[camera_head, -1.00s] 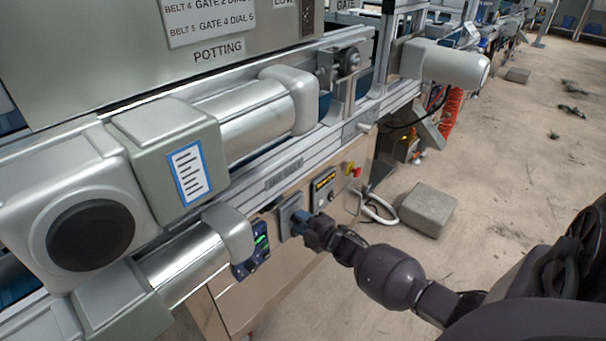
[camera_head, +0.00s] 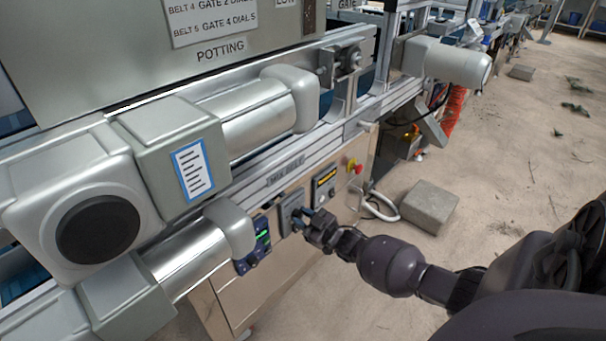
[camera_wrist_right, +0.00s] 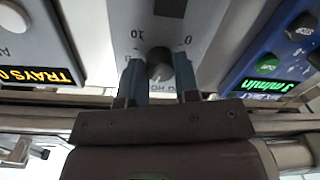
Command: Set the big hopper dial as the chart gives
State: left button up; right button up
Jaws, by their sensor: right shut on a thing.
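My right gripper (camera_wrist_right: 160,82) is shut on the knob, one blue finger on each side. In the head view my right gripper (camera_head: 301,218) is at the dial plate (camera_head: 287,210) and covers the knob. The chart (camera_head: 215,20) at the top left reads "BELT 4 GATE 2 DIAL 5" and "BELT 5 GATE 4 DIAL 5"; its top is cut off. My left gripper is out of view.
A belt control (camera_head: 257,243) with a green display, "3 m/min" in the wrist view, sits left of the dial plate. A trays counter (camera_head: 325,184) with an amber display sits right. A red stop button (camera_head: 355,166) lies beyond. A grey block (camera_head: 429,206) stands on the floor.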

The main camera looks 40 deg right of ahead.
jog(key=shift+m, duration=0.8)
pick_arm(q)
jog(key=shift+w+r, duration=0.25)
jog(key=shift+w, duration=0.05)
pick_arm(e)
jog(key=shift+m, duration=0.3)
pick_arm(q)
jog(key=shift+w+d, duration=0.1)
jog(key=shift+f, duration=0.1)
pick_arm(e)
jog(key=o, duration=0.9)
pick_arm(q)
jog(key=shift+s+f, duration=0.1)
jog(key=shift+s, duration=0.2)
